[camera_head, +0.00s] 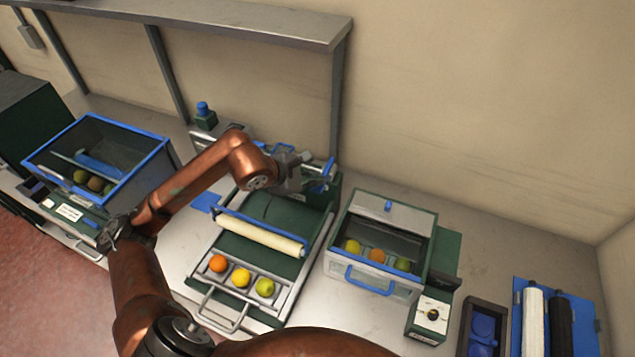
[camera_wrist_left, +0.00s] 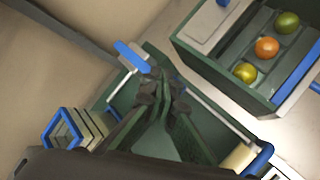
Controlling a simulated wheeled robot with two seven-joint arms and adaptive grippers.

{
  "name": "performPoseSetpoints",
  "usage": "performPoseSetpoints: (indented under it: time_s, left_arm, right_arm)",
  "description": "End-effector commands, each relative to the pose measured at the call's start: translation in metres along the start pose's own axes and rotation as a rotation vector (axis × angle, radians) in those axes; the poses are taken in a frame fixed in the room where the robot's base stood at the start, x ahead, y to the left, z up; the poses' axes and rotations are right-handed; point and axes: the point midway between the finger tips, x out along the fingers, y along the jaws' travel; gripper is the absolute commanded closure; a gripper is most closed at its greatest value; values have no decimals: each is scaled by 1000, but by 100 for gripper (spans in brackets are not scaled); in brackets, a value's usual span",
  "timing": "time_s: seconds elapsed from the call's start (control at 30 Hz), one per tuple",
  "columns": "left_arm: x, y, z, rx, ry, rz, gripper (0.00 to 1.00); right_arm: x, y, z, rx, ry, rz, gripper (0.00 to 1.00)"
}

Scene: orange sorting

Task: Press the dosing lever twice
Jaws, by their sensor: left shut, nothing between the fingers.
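A lever with a blue handle (camera_head: 329,167), which looks like the dosing lever, stands at the back of the green central station. In the left wrist view, the blue handle (camera_wrist_left: 132,56) sits on a pale rod just beyond the fingertips. My left gripper (camera_head: 304,158) is beside the lever, to its left in the head view. In the left wrist view the dark fingers of my left gripper (camera_wrist_left: 163,88) are together and empty. I cannot tell whether they touch the lever. My right gripper is not in view.
The central station has a cream roller (camera_head: 260,236) and a front tray with an orange (camera_head: 218,263) and two yellowish fruits. A lidded fruit bin (camera_head: 410,218) stands to its right, another glass-topped bin (camera_head: 150,160) to its left. A shelf post (camera_head: 338,105) rises behind the lever.

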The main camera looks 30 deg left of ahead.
Motion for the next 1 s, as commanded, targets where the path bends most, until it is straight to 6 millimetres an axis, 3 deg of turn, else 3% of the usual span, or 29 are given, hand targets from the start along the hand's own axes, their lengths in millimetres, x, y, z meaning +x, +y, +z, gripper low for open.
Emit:
performPoseSetpoints:
  time_s: [0.67, 1.0]
  left_arm:
    - [-12, 9, 9, -1, -1, 0, 100]
    - [-33, 24, 24, 1, -2, 1, 100]
  right_arm:
    - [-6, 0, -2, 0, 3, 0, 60]
    - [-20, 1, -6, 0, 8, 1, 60]
